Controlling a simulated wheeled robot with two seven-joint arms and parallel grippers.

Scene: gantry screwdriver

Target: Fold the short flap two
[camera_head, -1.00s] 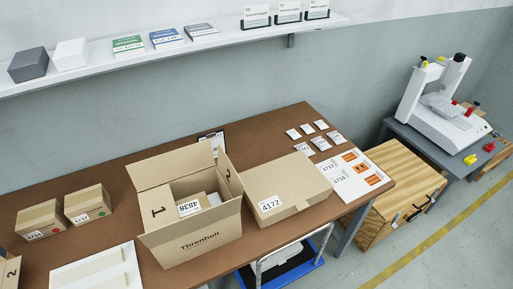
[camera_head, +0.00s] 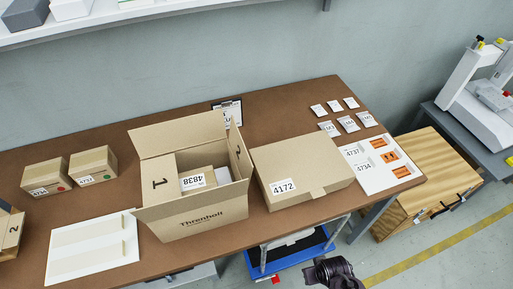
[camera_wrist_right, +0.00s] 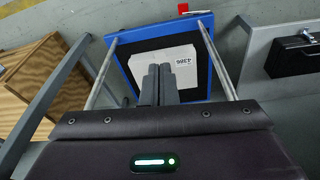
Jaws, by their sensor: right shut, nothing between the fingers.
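The open carton (camera_head: 200,217), printed "Threnholt", stands upright on the brown table. The long back flap (camera_head: 165,138) also stands up. A smaller box labelled 4838 (camera_head: 197,182) lies inside. In the right wrist view my right gripper (camera_wrist_right: 158,70) is shut and empty, pointing over the cart. A dark part of my right arm shows at the bottom of the head view. My left gripper is out of view.
A closed box labelled 4172 (camera_head: 300,170) stands close right of the carton. A blue cart (camera_head: 290,252) stands below the table edge, carrying a white package (camera_wrist_right: 165,65).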

